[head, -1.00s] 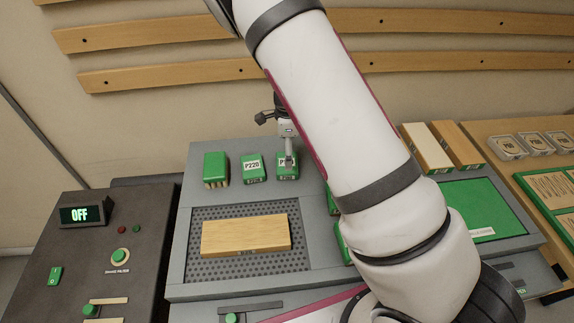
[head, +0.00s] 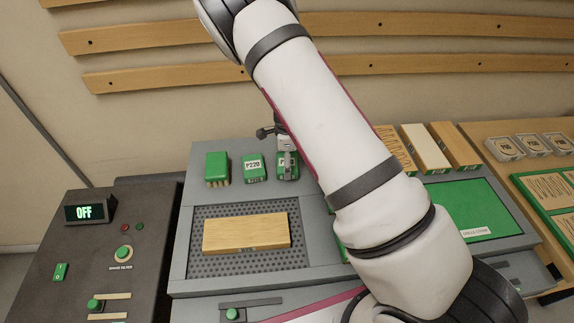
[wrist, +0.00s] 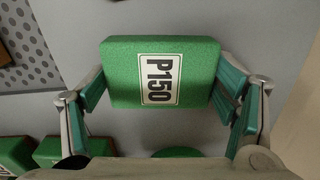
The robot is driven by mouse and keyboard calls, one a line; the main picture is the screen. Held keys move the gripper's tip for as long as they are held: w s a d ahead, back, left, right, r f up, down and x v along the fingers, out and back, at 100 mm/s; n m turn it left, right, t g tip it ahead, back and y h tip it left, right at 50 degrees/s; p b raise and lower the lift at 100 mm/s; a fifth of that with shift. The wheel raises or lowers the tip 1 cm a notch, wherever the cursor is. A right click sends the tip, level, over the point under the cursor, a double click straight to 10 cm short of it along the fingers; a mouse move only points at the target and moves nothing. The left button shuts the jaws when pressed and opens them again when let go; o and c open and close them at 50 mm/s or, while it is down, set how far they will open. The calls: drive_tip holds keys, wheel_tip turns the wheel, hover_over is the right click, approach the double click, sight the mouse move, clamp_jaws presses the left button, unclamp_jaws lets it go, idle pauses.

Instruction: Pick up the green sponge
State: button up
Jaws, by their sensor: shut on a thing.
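I cannot tell whether the sponge touches the bench.
A P220 green block (head: 254,168) and a green brush (head: 216,168) stand left of it. A wooden block (head: 246,233) lies on the perforated plate (head: 208,268). A control box (head: 140,215) reading OFF is at left. A green panel (head: 470,205) is at right. My arm hides the middle.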

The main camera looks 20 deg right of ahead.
drive_tip(key=shift+r+b, duration=0.3)
drive_tip(key=shift+r, duration=0.5)
drive_tip(key=shift+s+a+r, duration=0.1)
drive_tip(key=shift+a+r, duration=0.15)
drive_tip(key=shift+r, duration=0.75)
drive_tip(key=s+a, duration=0.3)
drive_tip(key=s, duration=0.1)
drive_tip(key=s+a+r, duration=0.1)
drive_tip(key=s+a, duration=0.2)
drive_tip(key=a, duration=0.1)
drive_tip(key=s+a, duration=0.3)
drive_tip(key=s, duration=0.1)
drive_tip(key=shift+s+a+r+b, duration=0.15)
drive_tip(key=shift+s+a+b, duration=0.05)
drive_tip(key=shift+s+b, duration=0.1)
